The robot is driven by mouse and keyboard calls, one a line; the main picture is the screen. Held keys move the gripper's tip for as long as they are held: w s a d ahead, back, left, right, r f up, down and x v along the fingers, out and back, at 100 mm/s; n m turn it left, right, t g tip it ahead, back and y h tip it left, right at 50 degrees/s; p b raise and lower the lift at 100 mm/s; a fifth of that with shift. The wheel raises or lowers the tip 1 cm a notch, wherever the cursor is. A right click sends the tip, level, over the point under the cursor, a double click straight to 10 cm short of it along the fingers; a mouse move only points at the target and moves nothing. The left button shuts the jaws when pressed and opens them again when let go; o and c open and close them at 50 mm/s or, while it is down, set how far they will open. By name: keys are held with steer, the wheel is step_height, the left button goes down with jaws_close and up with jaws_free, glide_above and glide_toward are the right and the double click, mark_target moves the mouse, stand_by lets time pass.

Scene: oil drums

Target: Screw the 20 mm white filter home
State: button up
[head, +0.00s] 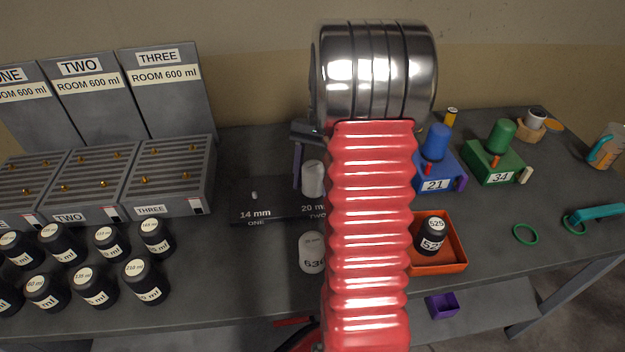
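A dark block (262,203) carries the labels 14 mm ONE and 20 mm TWO, the second partly covered by my arm. A white filter (313,177) stands at the 20 mm place; its right side is hidden behind my red arm sleeve. I cannot tell how far it is seated. My gripper (298,166) shows only as a dark bar and one purple finger beside the left of this filter. The other finger is hidden behind my arm, so its grip is unclear. A second white container (312,253), with a partly hidden number, stands in front of the block.
Black jars (95,287) stand front left before three grey racks (172,172). Right of my arm are an orange tray (455,266) with a black jar (431,236), a blue box (438,180), a green box (492,162) and green rings (525,234). A purple cup (441,306) sits lower.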

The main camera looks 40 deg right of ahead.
steer(key=c, duration=0.9)
steer(key=m+t, duration=0.1)
steer(key=m, duration=0.2)
steer(key=m+t, duration=0.1)
steer(key=m, duration=0.2)
steer(key=shift+w+y, duration=0.15)
steer(key=shift+y, duration=0.15)
steer(key=shift+t, duration=0.3)
steer(key=m+t, duration=0.1)
steer(key=m, duration=0.2)
steer(key=m+t, duration=0.1)
steer(key=m, duration=0.2)
steer(key=shift+w, duration=0.1)
steer(key=shift+f+m+h, duration=0.1)
steer(key=shift+m+h, duration=0.2)
steer(key=shift+h, duration=0.1)
steer(key=m+t+h, duration=0.1)
steer(key=m, duration=0.5)
steer(key=shift+w+d+t+h, duration=0.1)
steer(key=shift+d+t+h, duration=0.1)
steer(key=shift+t+h, duration=0.2)
steer(key=shift+m, duration=0.3)
